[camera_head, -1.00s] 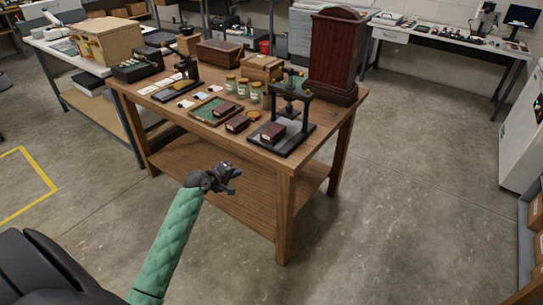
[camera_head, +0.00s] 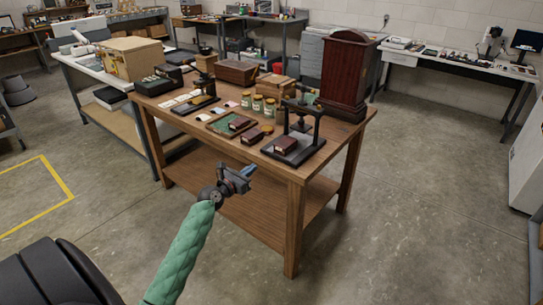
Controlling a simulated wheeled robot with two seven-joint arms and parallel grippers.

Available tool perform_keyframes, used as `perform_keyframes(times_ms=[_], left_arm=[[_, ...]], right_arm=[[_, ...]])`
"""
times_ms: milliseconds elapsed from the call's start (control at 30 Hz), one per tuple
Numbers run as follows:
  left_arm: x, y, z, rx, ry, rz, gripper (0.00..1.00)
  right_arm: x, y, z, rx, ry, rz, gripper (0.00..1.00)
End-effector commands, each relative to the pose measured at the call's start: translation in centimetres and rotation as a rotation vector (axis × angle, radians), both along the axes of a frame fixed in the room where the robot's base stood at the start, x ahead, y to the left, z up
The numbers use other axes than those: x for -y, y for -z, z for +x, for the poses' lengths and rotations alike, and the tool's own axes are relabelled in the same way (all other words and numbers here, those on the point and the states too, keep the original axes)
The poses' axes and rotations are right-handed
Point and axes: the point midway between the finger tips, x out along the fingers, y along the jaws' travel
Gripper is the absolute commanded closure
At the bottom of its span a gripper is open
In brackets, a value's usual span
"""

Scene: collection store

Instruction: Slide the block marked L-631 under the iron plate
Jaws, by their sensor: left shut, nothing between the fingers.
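Three dark red-brown blocks with pale labels are on the wooden table (camera_head: 300,172). One block (camera_head: 239,124) is in a green-lined tray (camera_head: 218,127). One block (camera_head: 252,138) lies near the front edge, beside the tray. One block (camera_head: 286,144) is on the dark base of an iron press (camera_head: 318,124), at its front. The labels are too small to read, so I cannot tell which is L-631. The iron plate seems to be part of the press, but its underside is unclear. My left gripper (camera_head: 247,173) is shut and empty, in front of the table. My right gripper is out of view.
Several jars (camera_head: 257,103) stand behind the tray. A tall red-brown wooden case (camera_head: 346,72) stands behind the press. A wooden box (camera_head: 237,72) is at the back. A lower shelf (camera_head: 222,187) spans beneath the tabletop. The floor to the right is clear.

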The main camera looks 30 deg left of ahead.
Motion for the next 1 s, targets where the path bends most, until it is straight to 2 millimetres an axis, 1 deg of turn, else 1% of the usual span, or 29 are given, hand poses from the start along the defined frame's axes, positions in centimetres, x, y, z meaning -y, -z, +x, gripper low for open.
perform_keyframes(times_ms=[167, 267, 500, 700, 833, 1000], left_arm=[[0.1, -0.1, 1.3, -0.002, 0.001, -0.009, 1.0], [0.2, -0.3, 2.7, -0.001, 0.001, -0.008, 1.0], [0.5, -0.3, 7.0, 0.0, 0.001, -0.006, 1.0], [0.8, -0.2, 10.3, -0.001, 0.001, -0.005, 1.0], [0.9, -0.2, 12.1, -0.001, 0.001, -0.006, 1.0], [1.1, -0.1, 13.5, -0.001, 0.001, -0.006, 1.0]], right_arm=[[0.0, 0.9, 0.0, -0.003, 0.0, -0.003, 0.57], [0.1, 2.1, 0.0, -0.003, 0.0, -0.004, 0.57], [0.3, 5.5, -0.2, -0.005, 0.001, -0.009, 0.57], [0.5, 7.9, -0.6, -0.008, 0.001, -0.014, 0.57], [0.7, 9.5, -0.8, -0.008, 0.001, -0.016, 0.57], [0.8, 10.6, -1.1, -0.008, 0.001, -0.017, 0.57]])
